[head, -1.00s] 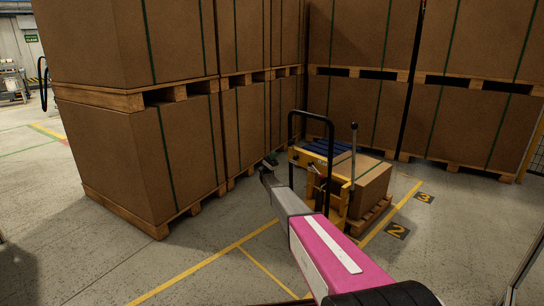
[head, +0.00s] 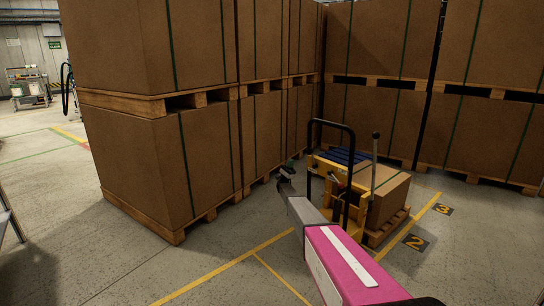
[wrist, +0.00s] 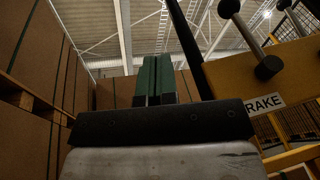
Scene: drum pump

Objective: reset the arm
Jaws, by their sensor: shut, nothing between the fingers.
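My gripper (head: 286,171) is at the end of my outstretched pink and grey arm. In the head view it is small and dark, in front of the stacked boxes and left of the yellow pallet truck (head: 340,172). In the wrist view its two green fingers (wrist: 155,78) point up toward the ceiling, side by side and shut, with nothing held. The truck's yellow panel with a partly hidden brake label (wrist: 264,104) is close on the right of the wrist view.
Tall strapped boxes on pallets (head: 160,165) stand left and behind. A smaller box (head: 390,192) sits by the truck. A black-knobbed lever (wrist: 268,66) is close right of the fingers. Open floor (head: 110,250) with yellow lines lies at left front.

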